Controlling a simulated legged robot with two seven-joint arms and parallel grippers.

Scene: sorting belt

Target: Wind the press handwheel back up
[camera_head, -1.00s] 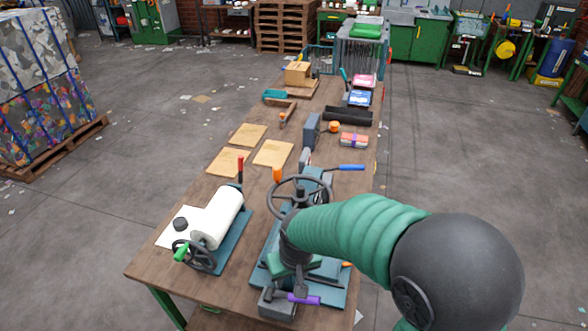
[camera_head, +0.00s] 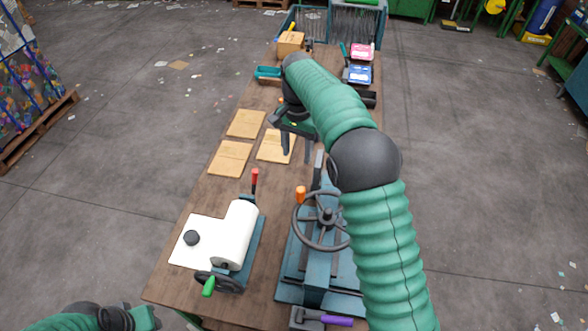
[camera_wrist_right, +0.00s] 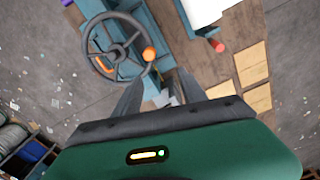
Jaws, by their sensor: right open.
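The press (camera_head: 305,285) is a blue machine at the table's front right. Its dark spoked handwheel (camera_head: 321,219) lies on top with an orange knob (camera_head: 300,193) at its rim; my right arm hides part of its right side. The handwheel also shows in the right wrist view (camera_wrist_right: 120,45), its orange knob (camera_wrist_right: 149,54) near the fingers. My right gripper (camera_head: 296,152) is open and empty, beyond the wheel over the wooden boards, with its fingers apart in the wrist view (camera_wrist_right: 157,88). My left gripper (camera_head: 146,318) shows only partly at the bottom left, away from the press.
A white roller machine (camera_head: 236,235) with a red handle (camera_head: 254,180) and green crank knob (camera_head: 209,287) stands left of the press. A purple-handled tool (camera_head: 336,321) lies at the press front.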

